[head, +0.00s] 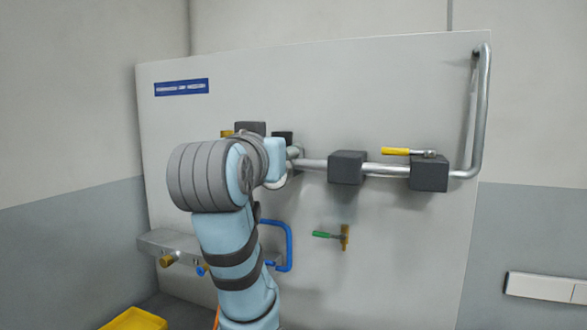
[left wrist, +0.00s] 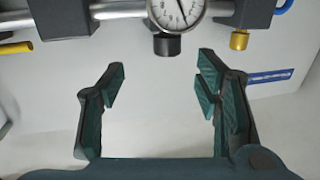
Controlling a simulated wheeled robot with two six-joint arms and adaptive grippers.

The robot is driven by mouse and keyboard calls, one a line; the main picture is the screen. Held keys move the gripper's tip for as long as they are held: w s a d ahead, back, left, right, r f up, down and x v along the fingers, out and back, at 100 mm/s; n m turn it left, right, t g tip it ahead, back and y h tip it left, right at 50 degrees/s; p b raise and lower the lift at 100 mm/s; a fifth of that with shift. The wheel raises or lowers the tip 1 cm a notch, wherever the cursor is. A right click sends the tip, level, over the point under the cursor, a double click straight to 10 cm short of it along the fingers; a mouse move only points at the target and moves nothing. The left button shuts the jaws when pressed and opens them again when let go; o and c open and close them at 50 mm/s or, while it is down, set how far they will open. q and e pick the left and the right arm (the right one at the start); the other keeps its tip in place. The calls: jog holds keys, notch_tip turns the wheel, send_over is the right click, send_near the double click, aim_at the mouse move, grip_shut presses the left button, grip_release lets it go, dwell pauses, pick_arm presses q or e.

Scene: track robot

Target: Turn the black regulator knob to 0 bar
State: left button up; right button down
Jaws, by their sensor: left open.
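The black regulator knob (left wrist: 167,45) is in the left wrist view, just beside the round white pressure gauge (left wrist: 176,10). The gauge is cut by the top edge; its dark needle shows, but I cannot read its value. My left gripper (left wrist: 163,76) is open and empty. Its two fingers are spread wide, and the knob lies beyond the gap between the tips, apparently untouched. In the head view a small dark piece that appears to be the knob (head: 283,137) shows just above my left wrist. My arm hides the gauge and the gripper fingers there. My right gripper is not seen.
A metal pipe (head: 388,170) with dark blocks (head: 346,168) and a yellow-handled valve (head: 397,151) runs right of my arm. A brass fitting (left wrist: 238,40) sits near the knob. A green-handled valve (head: 326,235) and blue hose (head: 289,246) are lower. The panel's upper middle is clear.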

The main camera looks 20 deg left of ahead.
aim_at(281, 135)
pick_arm(q)
jog(key=p+x, duration=0.1)
jog(key=x, duration=0.3)
jog(key=p+x, duration=0.1)
jog(key=x, duration=0.3)
jog(key=a+r+p+x, duration=0.1)
jog(key=x, duration=0.3)
jog(key=shift+w+r+p, duration=0.1)
jog(key=shift+w+p, duration=0.1)
jog(key=shift+p, duration=0.2)
jog(key=shift+s+r, duration=0.1)
jog(key=shift+s, duration=0.2)
jog(key=shift+c, duration=0.6)
jog(key=shift+w, duration=0.1)
jog(key=c, duration=1.1)
jog(key=shift+o, duration=0.2)
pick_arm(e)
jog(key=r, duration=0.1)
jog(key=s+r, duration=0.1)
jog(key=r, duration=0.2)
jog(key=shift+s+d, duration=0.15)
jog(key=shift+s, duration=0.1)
